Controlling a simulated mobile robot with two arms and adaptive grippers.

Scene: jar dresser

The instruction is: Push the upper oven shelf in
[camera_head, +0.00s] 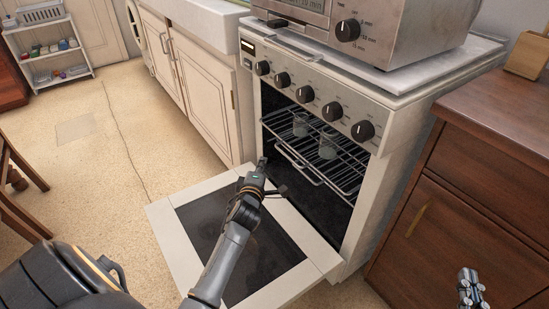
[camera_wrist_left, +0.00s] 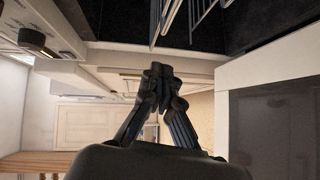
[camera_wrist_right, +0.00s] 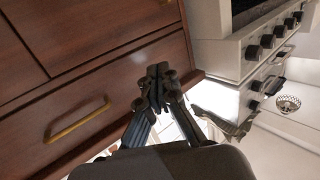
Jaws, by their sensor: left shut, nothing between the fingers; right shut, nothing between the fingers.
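The oven (camera_head: 330,110) stands with its door (camera_head: 245,235) folded down. My right gripper (camera_head: 467,275) is shut and empty in front of the wooden dresser, also seen in the right wrist view (camera_wrist_right: 157,72).
A microwave (camera_head: 345,30) sits on top of the oven. Black knobs (camera_head: 333,111) line the oven's front. The wooden dresser (camera_head: 470,190) stands close on the right. White cabinets (camera_head: 190,85) are on the left, and the floor (camera_head: 110,130) before them is clear.

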